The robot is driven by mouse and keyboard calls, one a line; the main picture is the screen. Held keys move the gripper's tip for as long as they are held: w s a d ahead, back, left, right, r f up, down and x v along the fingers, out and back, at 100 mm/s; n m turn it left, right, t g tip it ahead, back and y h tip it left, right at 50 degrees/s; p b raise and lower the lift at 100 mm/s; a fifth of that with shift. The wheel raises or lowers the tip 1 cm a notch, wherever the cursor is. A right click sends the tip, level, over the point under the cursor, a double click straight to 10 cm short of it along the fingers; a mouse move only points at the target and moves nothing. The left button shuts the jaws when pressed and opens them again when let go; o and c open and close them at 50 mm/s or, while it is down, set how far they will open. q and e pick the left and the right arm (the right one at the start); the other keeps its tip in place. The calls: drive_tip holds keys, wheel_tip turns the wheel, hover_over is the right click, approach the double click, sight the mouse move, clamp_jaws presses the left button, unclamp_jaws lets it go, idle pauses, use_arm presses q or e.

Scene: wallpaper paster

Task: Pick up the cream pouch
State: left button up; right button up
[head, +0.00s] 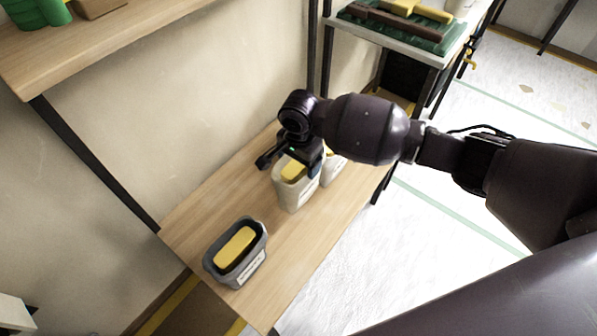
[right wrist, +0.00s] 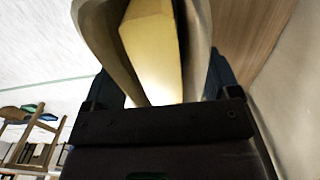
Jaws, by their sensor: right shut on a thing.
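The cream pouch (head: 294,196) stands on the wooden shelf board, with a yellow block (head: 293,171) showing in its open top. My right gripper (head: 291,163) is over its top, with its fingers on either side, shut on it. In the right wrist view the pouch (right wrist: 196,40) and the yellow block (right wrist: 150,45) fill the space between the dark fingers. Whether the pouch's base touches the board is hard to tell. My left gripper is not in view.
A grey pouch (head: 256,266) with a yellow block stands nearer on the board (head: 200,220). Another pale pouch (head: 334,168) is close behind the cream one, partly hidden by my arm. The wall runs along the left. An upper shelf (head: 110,38) is at top left.

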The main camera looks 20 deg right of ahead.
sight(299, 172)
wheel_tip(299, 172, down, 5)
drive_tip(key=shift+r+b, duration=0.15)
drive_tip(key=shift+b, duration=0.6)
drive_tip(key=shift+f, duration=0.25)
drive_tip(key=shift+r, duration=0.2)
drive_tip(key=shift+f, duration=0.15)
